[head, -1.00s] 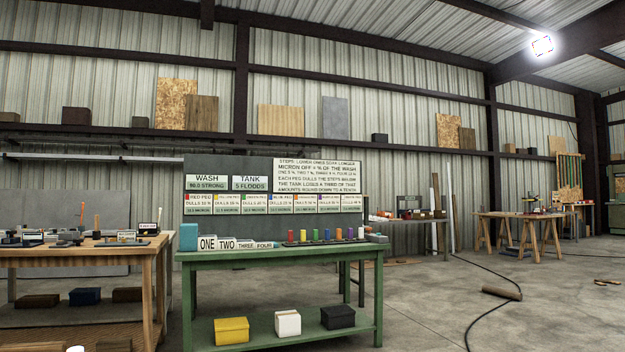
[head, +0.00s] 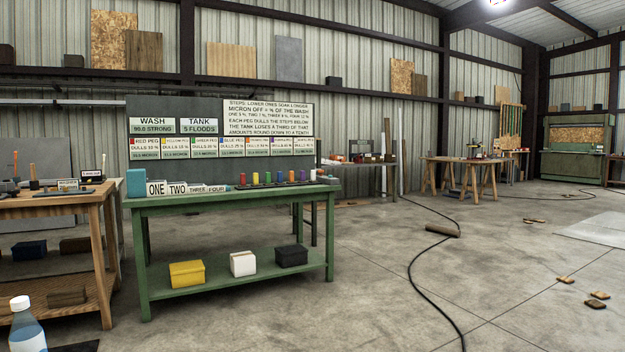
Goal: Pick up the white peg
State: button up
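The white peg (head: 313,175) appears as a small pale upright shape at the right end of a row of coloured pegs. The row, with a red peg (head: 242,179) at its left end, stands on the top of the green table (head: 160,204). The white peg is small at this distance, so its base is hard to make out. My gripper is not in view.
A dark board with signs (head: 215,97) stands behind the pegs. Number cards (head: 187,189) and a blue block (head: 136,183) are on the table's left. A wooden bench (head: 55,208) and a bottle (head: 25,328) are at left. A black cable (head: 412,285) crosses open floor at right.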

aim_at(314, 180)
jog(key=u, duration=0.05)
jog(key=i, duration=1.6)
jog(key=u, duration=0.35)
jog(key=i, duration=1.95)
jog(key=u, duration=0.3)
jog(key=i, duration=1.85)
jog(key=u, duration=0.15)
